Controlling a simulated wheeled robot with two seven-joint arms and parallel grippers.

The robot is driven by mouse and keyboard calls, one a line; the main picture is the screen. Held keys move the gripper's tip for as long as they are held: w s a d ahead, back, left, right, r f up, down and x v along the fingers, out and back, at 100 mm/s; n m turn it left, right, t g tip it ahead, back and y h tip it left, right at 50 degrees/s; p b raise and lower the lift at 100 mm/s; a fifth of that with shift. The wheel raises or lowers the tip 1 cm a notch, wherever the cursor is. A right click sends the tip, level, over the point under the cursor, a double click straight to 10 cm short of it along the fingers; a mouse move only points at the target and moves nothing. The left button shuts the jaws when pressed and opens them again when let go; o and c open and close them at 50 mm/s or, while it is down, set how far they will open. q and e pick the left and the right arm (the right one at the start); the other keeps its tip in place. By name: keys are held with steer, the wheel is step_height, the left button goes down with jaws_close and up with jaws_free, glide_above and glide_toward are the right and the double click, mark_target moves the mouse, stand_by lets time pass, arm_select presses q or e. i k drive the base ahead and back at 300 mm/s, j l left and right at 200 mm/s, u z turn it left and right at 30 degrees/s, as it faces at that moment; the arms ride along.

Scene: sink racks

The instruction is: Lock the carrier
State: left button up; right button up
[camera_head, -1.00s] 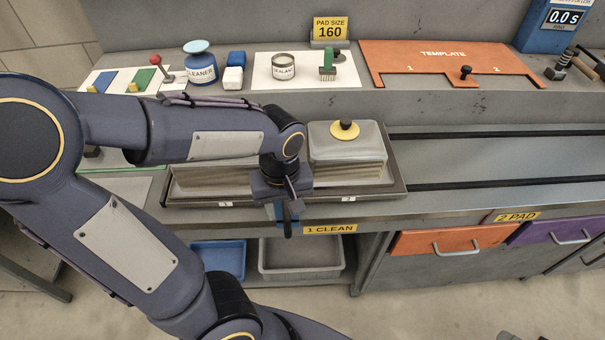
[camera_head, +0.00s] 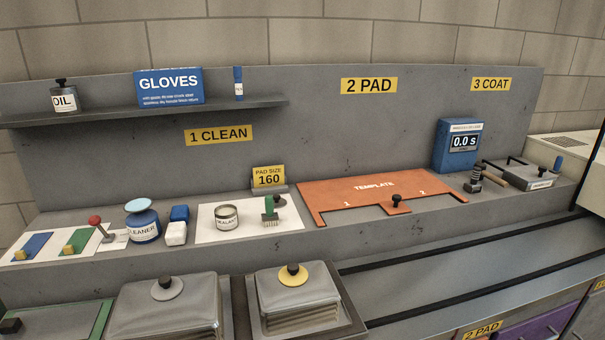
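The carrier (camera_head: 354,322) is a dark grey tray at the bottom of the head view, cut off by the lower edge. The left block (camera_head: 150,311) has a dark knob on a pale disc. The right block (camera_head: 310,292) has a dark knob on a yellow disc, and layered sheets show beneath its lid. The carrier's front side is out of view, and no lock is visible. Neither of my grippers is in view.
Two dark rails (camera_head: 440,296) run right from the carrier over a clear grey surface. The ledge behind holds a cleaner jar (camera_head: 142,226), a sealant tin (camera_head: 226,216), a green brush (camera_head: 270,212), an orange template (camera_head: 365,190) and a blue timer (camera_head: 458,146).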

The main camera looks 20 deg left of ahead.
mark_target(95, 221)
steer(key=u, duration=2)
steer(key=i+j+u, duration=0.2)
steer(key=i+u, duration=0.2)
steer(key=i+j+u, duration=0.15)
steer(key=i+u, duration=0.25)
steer(key=k, duration=0.1)
